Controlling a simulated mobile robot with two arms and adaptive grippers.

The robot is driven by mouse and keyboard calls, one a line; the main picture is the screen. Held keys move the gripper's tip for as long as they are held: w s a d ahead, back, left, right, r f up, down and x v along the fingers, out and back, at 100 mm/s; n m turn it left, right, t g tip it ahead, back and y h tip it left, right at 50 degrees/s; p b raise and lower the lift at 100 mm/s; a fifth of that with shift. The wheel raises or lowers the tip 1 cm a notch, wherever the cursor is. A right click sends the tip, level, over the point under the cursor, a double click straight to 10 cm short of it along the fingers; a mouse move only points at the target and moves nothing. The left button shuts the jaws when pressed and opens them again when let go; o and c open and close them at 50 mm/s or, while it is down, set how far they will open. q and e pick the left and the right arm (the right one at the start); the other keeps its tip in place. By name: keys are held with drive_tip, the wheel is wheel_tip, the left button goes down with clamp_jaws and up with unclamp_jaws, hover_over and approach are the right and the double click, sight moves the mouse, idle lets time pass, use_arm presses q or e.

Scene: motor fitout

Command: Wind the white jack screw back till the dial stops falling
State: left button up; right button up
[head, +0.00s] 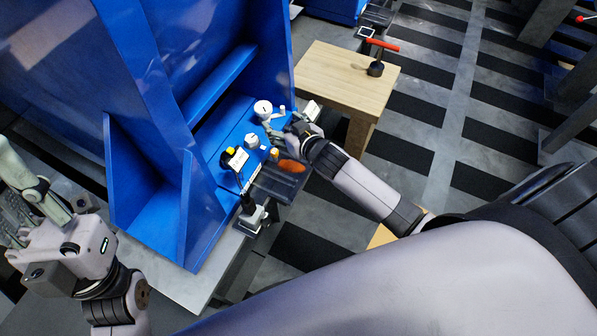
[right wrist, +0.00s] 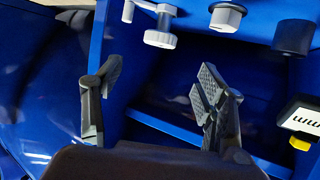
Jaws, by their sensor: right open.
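In the right wrist view the white jack screw (right wrist: 160,38) shows beyond the fingers, near the top. My right gripper (head: 277,127) is beside it, with fingers apart; in the right wrist view the space between the fingertips (right wrist: 157,85) is empty.
A grey-white knob (right wrist: 227,17) and a black knob (right wrist: 293,37) stand between jack screw and dial. An orange-handled tool (head: 291,166) lies in a dark tray just below my right gripper. A wooden table (head: 330,75) stands behind. Blue machine walls (head: 160,150) rise left.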

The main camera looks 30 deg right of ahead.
drive_tip(key=s+a+r+y+b, duration=0.15)
drive_tip(key=s+a+r, duration=0.35)
drive_tip(key=s+r, duration=0.5)
drive_tip(key=s+f+n+g+h+b, duration=0.1)
drive_tip(key=s+f+g, duration=0.2)
drive_tip(key=s+f, duration=0.3)
drive_tip(key=s, duration=0.2)
drive_tip(key=shift+s+d+g, duration=0.25)
drive_tip(key=shift+s+g, duration=0.05)
drive_tip(key=shift+g, duration=0.1)
drive_tip(key=shift+f, duration=0.1)
